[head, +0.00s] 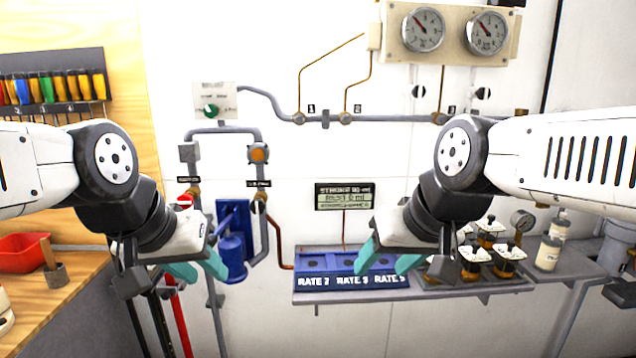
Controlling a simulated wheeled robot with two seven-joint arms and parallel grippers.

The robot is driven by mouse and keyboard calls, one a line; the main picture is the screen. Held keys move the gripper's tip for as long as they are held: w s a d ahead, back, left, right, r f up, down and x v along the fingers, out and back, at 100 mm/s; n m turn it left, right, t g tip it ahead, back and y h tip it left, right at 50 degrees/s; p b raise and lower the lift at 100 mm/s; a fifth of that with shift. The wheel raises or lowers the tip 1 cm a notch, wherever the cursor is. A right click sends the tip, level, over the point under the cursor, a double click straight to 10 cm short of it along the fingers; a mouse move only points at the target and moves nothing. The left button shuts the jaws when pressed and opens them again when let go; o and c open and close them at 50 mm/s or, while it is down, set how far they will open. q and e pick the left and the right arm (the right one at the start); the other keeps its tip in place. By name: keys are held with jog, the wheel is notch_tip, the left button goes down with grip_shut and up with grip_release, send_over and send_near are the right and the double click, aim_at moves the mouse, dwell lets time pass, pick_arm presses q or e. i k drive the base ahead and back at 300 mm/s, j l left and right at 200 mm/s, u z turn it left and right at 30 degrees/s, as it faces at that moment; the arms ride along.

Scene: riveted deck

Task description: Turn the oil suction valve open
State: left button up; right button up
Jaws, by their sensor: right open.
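A pipe assembly on the white wall at left centre carries two small valves under black labels too small to read. The other, a brass valve (259,199), is on the right pipe, beside a blue pump (232,254). I cannot tell which is the oil suction valve or how each is set. My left gripper (208,275) has its teal fingers apart, in front of the pump's lower left. My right gripper (384,267) is open and empty, in front of the blue rate panel.
The blue rate panel (310,283) sits on a grey shelf (470,290) with several small jars (474,262). Two gauges (455,31) hang above. A wooden bench (70,290) with a red bin (24,252) stands left.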

aim_at(186, 200)
jog(key=u, duration=0.8)
jog(key=i+j+u, duration=0.15)
jog(key=j+u, duration=0.1)
jog(key=j, duration=0.25)
jog(key=i, duration=0.05)
